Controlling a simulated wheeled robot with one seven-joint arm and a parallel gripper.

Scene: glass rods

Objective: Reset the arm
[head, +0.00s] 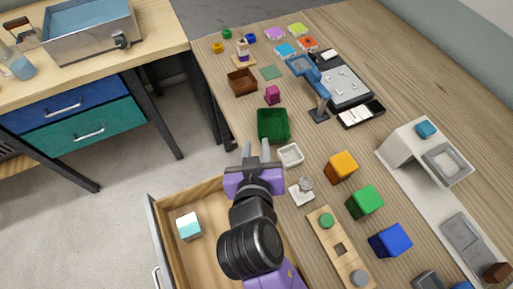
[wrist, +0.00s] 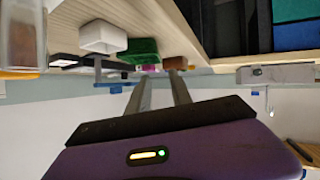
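My gripper (head: 258,153) is purple with grey fingers, over the left edge of the wooden table in the head view. Its fingers stand apart with nothing visible between them. In the wrist view the two fingers (wrist: 158,95) also show apart and empty. My dark arm reaches up from the bottom of the head view, above the right side of an open drawer. No glass rods can be made out in either view.
The open wooden drawer (head: 203,195) holds a white and teal block (head: 189,226). Near my gripper are a green bin (head: 273,125), a white tray (head: 290,155) and a small white stand (head: 301,192). Orange (head: 341,167), green (head: 364,202) and blue (head: 390,240) blocks stand to the right.

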